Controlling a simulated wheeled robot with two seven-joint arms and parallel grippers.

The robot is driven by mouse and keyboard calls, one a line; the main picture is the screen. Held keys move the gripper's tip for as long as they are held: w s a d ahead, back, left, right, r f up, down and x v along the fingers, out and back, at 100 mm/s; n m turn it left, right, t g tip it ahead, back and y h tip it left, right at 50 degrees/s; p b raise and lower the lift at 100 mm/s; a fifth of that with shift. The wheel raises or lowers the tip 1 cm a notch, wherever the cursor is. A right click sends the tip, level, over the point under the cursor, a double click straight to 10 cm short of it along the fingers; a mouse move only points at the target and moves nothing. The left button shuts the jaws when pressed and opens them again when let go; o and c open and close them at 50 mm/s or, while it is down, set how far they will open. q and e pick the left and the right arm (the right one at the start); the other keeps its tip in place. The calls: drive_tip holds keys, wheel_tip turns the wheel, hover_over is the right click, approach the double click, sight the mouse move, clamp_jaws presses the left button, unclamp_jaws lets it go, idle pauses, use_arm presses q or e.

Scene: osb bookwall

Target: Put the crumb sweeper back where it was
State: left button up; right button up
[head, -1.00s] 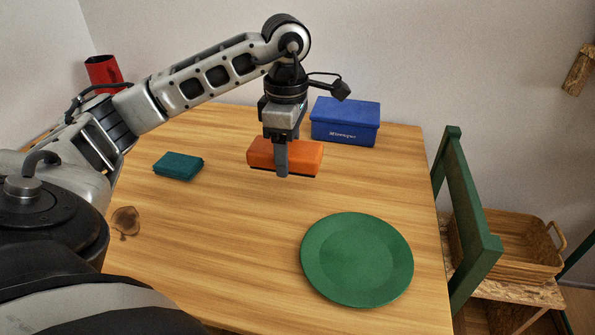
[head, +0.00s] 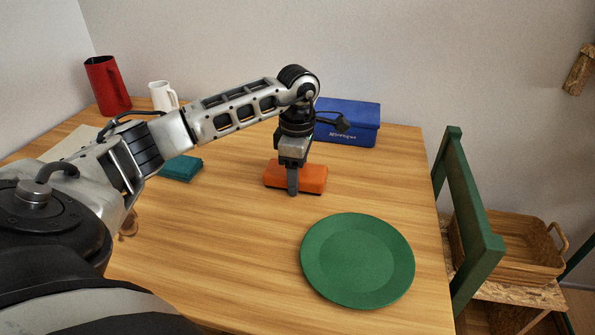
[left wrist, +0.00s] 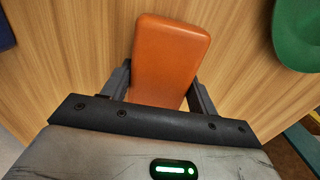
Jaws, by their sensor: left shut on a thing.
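The crumb sweeper is taken to be the orange block (head: 313,178), low at the table's middle behind the green plate. My left gripper (head: 293,190) comes down on it from above and is shut on it, one finger showing on the near side. In the left wrist view the orange block (left wrist: 168,55) lies between the two dark fingers (left wrist: 158,90). Its underside is hidden, so I cannot tell for sure whether it touches the table. My right gripper is not in view.
A green plate (head: 357,260) lies in front, a blue box (head: 347,123) behind. A teal block (head: 181,168), a white mug (head: 162,96) and a red pitcher (head: 107,86) are at left. A green chair (head: 468,225) stands at the right edge. Bare wood surrounds the orange block.

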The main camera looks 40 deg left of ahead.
use_arm(q)
drive_tip(key=shift+f, duration=0.1)
drive_tip(key=o, duration=0.9)
drive_tip(key=shift+o, duration=0.2)
wheel_tip(320, 180, up, 12)
drive_tip(key=p, duration=0.1)
drive_tip(key=shift+s, duration=0.1)
